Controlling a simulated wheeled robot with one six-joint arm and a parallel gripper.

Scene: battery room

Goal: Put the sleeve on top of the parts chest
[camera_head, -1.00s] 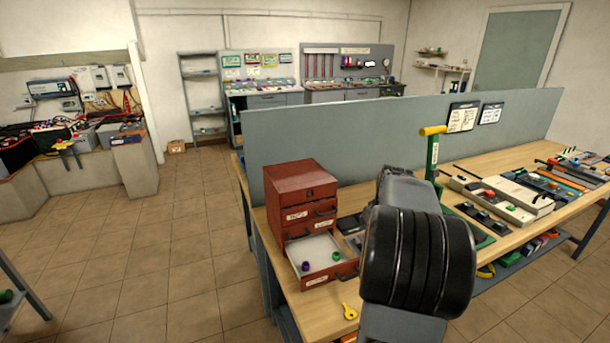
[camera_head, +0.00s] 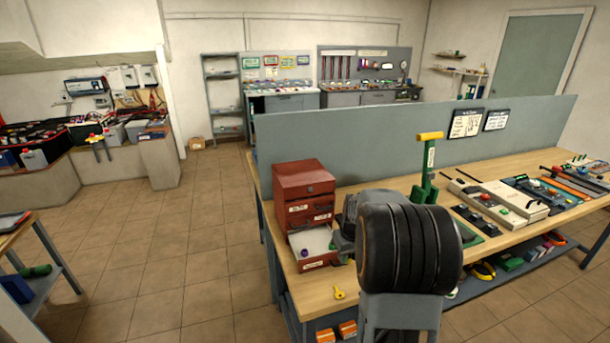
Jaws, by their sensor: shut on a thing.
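The parts chest (camera_head: 304,181) is a red drawer cabinet on the near left end of the wooden bench. Its bottom drawer (camera_head: 313,264) is pulled out, and its flat top is bare. A small purple piece (camera_head: 304,253) lies in the open drawer. I cannot make out which thing is the sleeve. My arm, with its thick black ribbed joint, stands in front of the bench. Its grey wrist part reaches left beside the open drawer and covers part of it. My gripper's fingers are hidden behind the arm, so what they hold does not show.
A yellow key-shaped piece (camera_head: 339,292) lies near the bench's front edge. The tiled floor at left is free.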

